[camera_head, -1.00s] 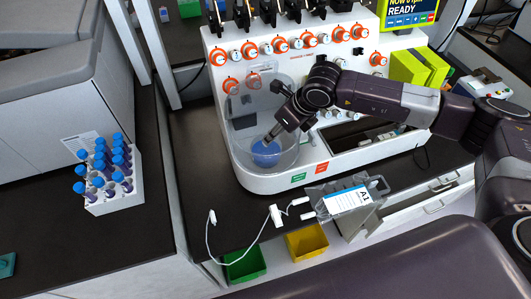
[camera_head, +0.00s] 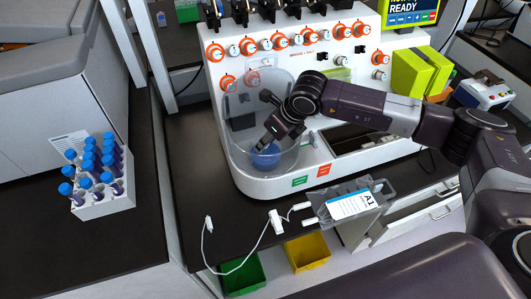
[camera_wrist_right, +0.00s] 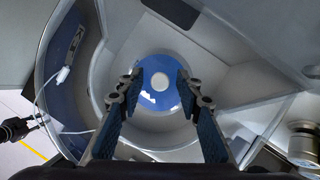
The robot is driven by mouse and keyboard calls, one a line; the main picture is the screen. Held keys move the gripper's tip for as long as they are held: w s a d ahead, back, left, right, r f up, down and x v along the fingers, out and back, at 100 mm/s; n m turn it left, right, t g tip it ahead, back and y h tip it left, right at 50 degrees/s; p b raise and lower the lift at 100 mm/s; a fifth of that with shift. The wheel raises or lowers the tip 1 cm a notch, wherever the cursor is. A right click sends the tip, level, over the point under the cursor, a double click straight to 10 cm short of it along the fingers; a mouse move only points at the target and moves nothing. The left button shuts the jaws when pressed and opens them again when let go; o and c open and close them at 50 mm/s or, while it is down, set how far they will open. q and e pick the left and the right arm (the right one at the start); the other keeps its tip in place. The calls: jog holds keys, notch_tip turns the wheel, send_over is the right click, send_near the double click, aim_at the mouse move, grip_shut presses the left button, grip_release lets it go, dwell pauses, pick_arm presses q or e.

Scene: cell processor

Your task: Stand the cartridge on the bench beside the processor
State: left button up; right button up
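A grey cartridge-like unit with a white "A1" label (camera_head: 350,203) lies tilted at the bench's front edge, before the white processor (camera_head: 290,186). Two white prongs stick out on its left. My right gripper (camera_head: 268,142) reaches down into the processor's clear round chamber (camera_head: 234,142). In the right wrist view its fingers (camera_wrist_right: 160,88) are apart, one on each side of a blue round piece (camera_wrist_right: 160,76); contact is not clear. A dark gripper-like part (camera_wrist_right: 14,129), perhaps my left gripper, shows at the left edge there; its hold is unclear. The head view does not show my left gripper.
White tubing with clamps (camera_head: 275,221) lies along the bench front. Green (camera_head: 243,275) and yellow (camera_head: 307,252) bins sit below the edge. A rack of blue-capped tubes (camera_head: 104,207) stands on the left counter. The dark bench (camera_head: 190,160) left of the processor is clear.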

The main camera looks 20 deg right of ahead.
jog(key=shift+s+f, duration=0.1)
grip_shut()
jog(key=shift+r, duration=0.2)
jog(key=shift+r+p, duration=0.7)
jog(key=shift+r, duration=1.65)
